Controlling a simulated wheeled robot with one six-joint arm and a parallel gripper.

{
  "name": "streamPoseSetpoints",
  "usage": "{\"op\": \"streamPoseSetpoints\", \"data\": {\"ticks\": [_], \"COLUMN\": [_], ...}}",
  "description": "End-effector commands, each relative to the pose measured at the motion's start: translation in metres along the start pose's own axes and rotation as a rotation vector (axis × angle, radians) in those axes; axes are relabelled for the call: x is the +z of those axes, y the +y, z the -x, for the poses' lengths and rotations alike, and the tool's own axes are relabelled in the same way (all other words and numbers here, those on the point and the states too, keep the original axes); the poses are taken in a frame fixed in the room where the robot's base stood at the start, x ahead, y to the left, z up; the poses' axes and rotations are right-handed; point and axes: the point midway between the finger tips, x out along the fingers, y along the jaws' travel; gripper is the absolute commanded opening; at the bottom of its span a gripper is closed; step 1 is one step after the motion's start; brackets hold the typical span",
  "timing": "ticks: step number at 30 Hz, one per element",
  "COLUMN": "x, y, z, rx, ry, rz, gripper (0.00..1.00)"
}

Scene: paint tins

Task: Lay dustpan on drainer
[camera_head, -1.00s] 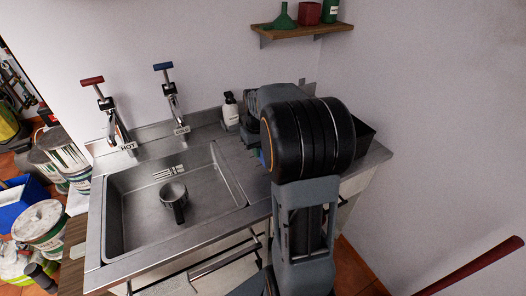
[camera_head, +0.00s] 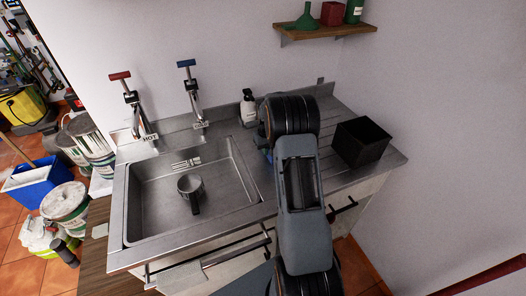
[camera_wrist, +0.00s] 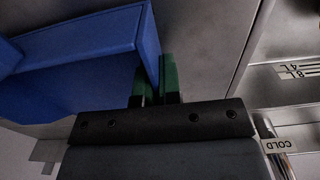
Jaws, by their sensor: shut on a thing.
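The blue dustpan (camera_wrist: 75,50) fills the upper left of the wrist view. My gripper (camera_wrist: 156,85), with green fingers, is shut on its edge there. In the head view my arm hides the gripper and nearly all the dustpan; only a small blue bit (camera_head: 267,155) shows left of the arm. The drainer (camera_head: 330,108) is the ridged steel surface right of the sink basin. My arm reaches over its left part. I cannot tell whether the dustpan touches the drainer.
A black open box (camera_head: 361,143) stands on the drainer's right part. The sink basin (camera_head: 150,215) holds a grey cup with a dark handle (camera_head: 191,190). A white bottle (camera_head: 248,108) and two taps, one at the cold label (camera_wrist: 280,145), stand at the back. Bare drainer shows behind the box.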

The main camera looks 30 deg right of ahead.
Motion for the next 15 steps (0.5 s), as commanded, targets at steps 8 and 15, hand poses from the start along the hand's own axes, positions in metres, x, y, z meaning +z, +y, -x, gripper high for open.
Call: {"op": "streamPoseSetpoints", "data": {"ticks": [8,15], "x": [-0.0003,-0.0002], "y": [0.0,0.0001], "z": [-0.0076,-0.0115], "rx": [0.001,0.001], "ry": [0.003,0.002], "rz": [0.001,0.0], "gripper": [0.0,0.0]}}
